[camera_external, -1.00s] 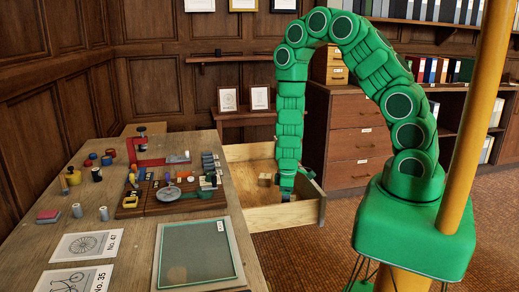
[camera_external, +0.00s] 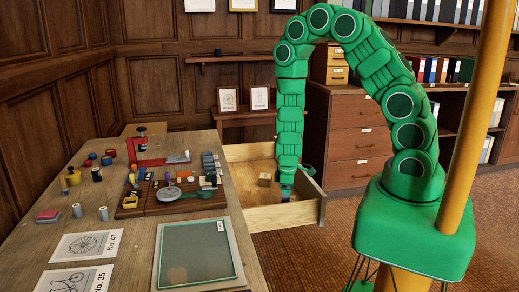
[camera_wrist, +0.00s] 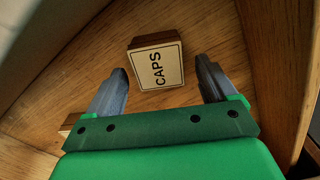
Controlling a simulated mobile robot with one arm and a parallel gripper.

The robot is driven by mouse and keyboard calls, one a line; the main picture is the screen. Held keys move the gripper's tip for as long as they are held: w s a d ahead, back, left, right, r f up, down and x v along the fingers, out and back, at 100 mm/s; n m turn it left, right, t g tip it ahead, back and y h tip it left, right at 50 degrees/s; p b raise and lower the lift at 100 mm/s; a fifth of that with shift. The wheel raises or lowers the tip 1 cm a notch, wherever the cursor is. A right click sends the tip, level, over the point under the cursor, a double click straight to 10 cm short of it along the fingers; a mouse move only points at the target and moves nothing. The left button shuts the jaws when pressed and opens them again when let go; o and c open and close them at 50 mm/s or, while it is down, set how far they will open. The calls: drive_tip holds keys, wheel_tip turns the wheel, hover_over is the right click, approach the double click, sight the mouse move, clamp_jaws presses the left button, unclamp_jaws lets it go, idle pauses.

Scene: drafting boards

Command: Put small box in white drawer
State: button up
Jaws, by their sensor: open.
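The small box (camera_external: 264,180) lies inside the open drawer (camera_external: 262,217), which is pale wood, beside the table. In the wrist view the small box (camera_wrist: 156,66) has a cream label reading CAPS and rests on the wooden drawer floor (camera_wrist: 185,98). My gripper (camera_external: 286,193) reaches down into the drawer, just right of the box. In the wrist view my gripper (camera_wrist: 163,72) is open, one finger on each side of the box's near end, with visible gaps. Nothing is held.
Drawer walls stand close around my gripper. The table (camera_external: 130,235) at left holds a wooden tool board (camera_external: 150,205), a glass-like panel (camera_external: 198,254), picture cards and small jars. A brown drawer cabinet (camera_external: 358,140) stands behind my arm.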

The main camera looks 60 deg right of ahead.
wheel_tip(320, 180, up, 11)
idle(0.8)
drive_tip(key=shift+f, duration=0.1)
